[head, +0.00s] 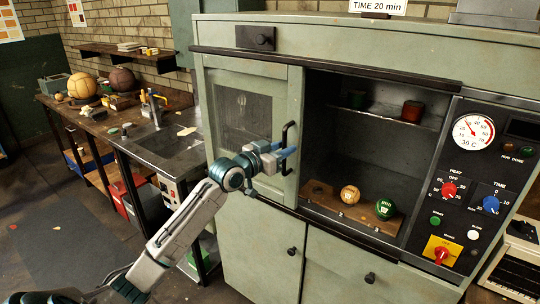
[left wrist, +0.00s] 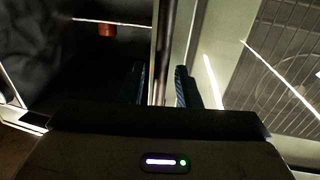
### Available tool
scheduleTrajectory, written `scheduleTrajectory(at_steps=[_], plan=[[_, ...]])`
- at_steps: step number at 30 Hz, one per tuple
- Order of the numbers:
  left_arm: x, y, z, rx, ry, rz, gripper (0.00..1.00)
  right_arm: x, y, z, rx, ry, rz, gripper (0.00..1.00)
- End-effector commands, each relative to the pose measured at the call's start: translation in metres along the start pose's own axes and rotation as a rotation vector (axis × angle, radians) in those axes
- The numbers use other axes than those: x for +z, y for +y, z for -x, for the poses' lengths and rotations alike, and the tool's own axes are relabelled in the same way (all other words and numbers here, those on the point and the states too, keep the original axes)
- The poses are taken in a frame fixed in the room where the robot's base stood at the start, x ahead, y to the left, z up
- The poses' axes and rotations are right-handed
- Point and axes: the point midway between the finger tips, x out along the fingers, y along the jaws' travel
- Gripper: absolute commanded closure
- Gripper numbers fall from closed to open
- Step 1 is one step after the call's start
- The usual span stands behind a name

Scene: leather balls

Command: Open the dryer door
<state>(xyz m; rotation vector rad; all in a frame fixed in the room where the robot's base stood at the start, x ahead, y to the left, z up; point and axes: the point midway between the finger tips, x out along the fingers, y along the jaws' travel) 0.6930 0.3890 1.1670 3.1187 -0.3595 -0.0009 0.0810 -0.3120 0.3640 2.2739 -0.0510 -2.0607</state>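The dryer (head: 260,100) is a pale green cabinet. Its door (head: 244,110), with a mesh window, covers the left part of the chamber, while the right part (head: 370,140) is uncovered. The door's black upright handle (head: 285,137) is on its right edge. My left gripper (head: 283,152) is at the handle. In the left wrist view, the handle bar (left wrist: 164,40) runs between the two blue fingers of my left gripper (left wrist: 162,78), with narrow gaps visible on both sides. The right gripper is out of view.
Inside are a tan ball (head: 350,195) and a green ball (head: 385,209) on a wooden board (head: 322,195). A red cup (head: 412,111) stands on the shelf. A control panel (head: 470,190) is at right. A workbench (head: 130,128) with a sink stands at left.

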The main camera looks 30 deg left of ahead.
Motion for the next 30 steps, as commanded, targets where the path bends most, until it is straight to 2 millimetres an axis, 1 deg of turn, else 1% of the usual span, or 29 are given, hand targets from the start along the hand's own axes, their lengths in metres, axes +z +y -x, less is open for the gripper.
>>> scheduleTrajectory(at_steps=[3,9,16,24,30], plan=[[0.004,-0.001,0.016,0.0,-0.003,-0.008,0.7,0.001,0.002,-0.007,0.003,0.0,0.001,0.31],[0.003,0.0,0.046,0.001,-0.004,-0.009,0.7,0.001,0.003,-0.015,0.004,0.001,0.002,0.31],[0.003,0.0,0.073,0.001,-0.005,-0.009,0.7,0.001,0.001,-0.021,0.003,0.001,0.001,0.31],[0.002,-0.003,0.092,-0.009,-0.004,-0.008,0.7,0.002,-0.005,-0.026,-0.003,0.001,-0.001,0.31],[0.002,-0.001,0.099,-0.002,-0.003,-0.004,0.7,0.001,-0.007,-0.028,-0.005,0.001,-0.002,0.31]])
